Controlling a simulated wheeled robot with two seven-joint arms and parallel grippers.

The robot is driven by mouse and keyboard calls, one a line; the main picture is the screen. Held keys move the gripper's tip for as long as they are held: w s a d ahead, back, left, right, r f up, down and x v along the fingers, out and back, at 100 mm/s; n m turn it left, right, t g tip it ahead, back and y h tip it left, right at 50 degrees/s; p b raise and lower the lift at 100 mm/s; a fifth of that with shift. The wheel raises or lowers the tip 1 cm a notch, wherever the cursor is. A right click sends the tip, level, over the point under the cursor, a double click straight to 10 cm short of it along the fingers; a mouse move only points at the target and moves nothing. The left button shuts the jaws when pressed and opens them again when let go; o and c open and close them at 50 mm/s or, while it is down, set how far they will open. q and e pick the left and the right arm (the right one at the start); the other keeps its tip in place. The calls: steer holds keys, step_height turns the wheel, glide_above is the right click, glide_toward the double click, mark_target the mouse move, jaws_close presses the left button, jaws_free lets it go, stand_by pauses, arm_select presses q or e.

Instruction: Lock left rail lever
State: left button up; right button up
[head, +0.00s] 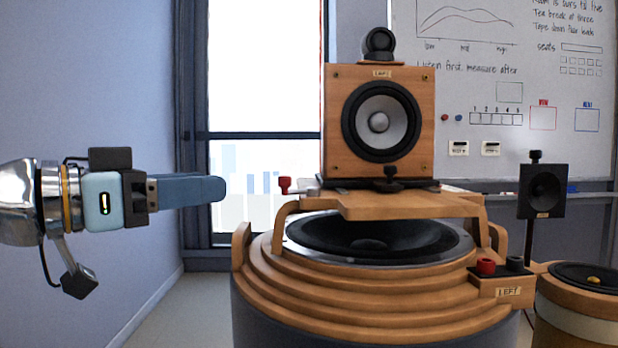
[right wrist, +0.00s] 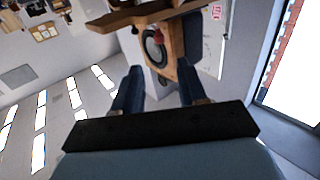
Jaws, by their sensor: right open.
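A small red-topped lever (head: 285,185) stands at the left end of the platform rail under the wooden speaker (head: 338,120). A black knob (head: 390,172) sits at the front of the speaker's base. My right gripper (head: 222,189) comes in from the left in the head view, its blue fingers pointing right towards the red-topped lever, with a clear gap between. In the right wrist view its two fingers (right wrist: 158,88) are apart and empty. A small red part (right wrist: 158,34) shows beyond them beside the speaker (right wrist: 172,58). My left gripper is not in view.
A large round woofer with a stepped wooden rim (head: 370,300) stands below the platform (head: 410,205). Red and black posts (head: 487,266) sit by a LEFT label. A small black speaker (head: 541,190) stands right. The space left of the platform is open.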

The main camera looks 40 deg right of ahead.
mark_target(279, 180)
steer(key=d, duration=0.4)
steer(key=w+d, duration=0.1)
steer(key=d, duration=0.8)
steer(key=shift+w, duration=0.2)
steer(key=shift+a, duration=0.1)
jaws_close()
